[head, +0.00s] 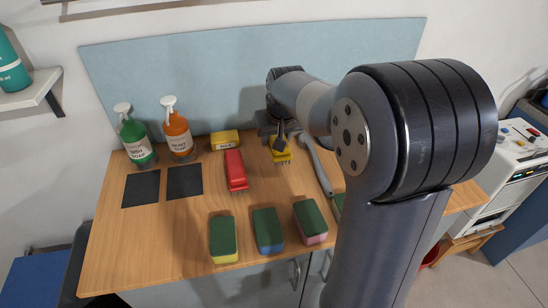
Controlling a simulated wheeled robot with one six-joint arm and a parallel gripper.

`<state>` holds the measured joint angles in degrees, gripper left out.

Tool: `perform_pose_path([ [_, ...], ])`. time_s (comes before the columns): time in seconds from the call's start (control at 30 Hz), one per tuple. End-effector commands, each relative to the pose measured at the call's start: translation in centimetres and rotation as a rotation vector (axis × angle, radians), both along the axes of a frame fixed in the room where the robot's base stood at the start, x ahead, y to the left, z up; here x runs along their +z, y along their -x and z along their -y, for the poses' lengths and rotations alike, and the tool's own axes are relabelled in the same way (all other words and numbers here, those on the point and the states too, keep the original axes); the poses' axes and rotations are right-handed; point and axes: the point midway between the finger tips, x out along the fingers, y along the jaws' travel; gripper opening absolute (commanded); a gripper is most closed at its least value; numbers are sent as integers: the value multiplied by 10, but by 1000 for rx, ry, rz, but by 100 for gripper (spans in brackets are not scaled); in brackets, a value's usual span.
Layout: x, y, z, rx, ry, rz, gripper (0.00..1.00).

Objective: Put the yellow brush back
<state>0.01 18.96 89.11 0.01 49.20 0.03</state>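The yellow brush (283,157) is at the back middle of the wooden worktop, bristles toward the front. My gripper (279,137) is at its rear part and covers some of it. The fingers are small and dark here, so I cannot tell whether they are open or shut on the brush, or whether the brush touches the worktop. A red brush (235,170) lies to the left, bristles also toward the front. A grey long-handled tool (318,165) lies just right of the yellow brush, partly hidden by my arm.
A yellow block (225,140) with a label sits behind the red brush. Green (136,141) and orange (178,135) soap bottles stand back left, behind two dark squares (141,188). Several sponges (268,231) line the front. My arm hides the worktop's right part. Left front is clear.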

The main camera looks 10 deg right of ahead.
Motion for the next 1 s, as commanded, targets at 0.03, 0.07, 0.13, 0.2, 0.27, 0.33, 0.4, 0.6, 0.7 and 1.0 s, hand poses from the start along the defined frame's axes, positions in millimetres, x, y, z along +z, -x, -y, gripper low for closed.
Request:
perform_pose_path([
  [0.03, -12, 1, 0, 0, 0, -5, 26],
  [0.07, -17, 1, 0, 0, 0, -6, 26],
  [0.13, -28, 1, 0, 0, 0, -4, 26],
  [0.2, -35, 0, 0, 0, 0, -3, 26],
  [0.27, -40, 0, 0, 0, 0, -2, 26],
  [0.33, -48, 0, 0, 0, 0, -3, 26],
  [0.4, -59, 1, 0, 0, 0, -5, 26],
  [0.6, -77, 0, 0, 0, 0, -1, 26],
  [0.7, -77, 0, 0, 0, 0, 1, 26],
  [1.0, -80, 0, 0, 0, 0, 0, 51],
])
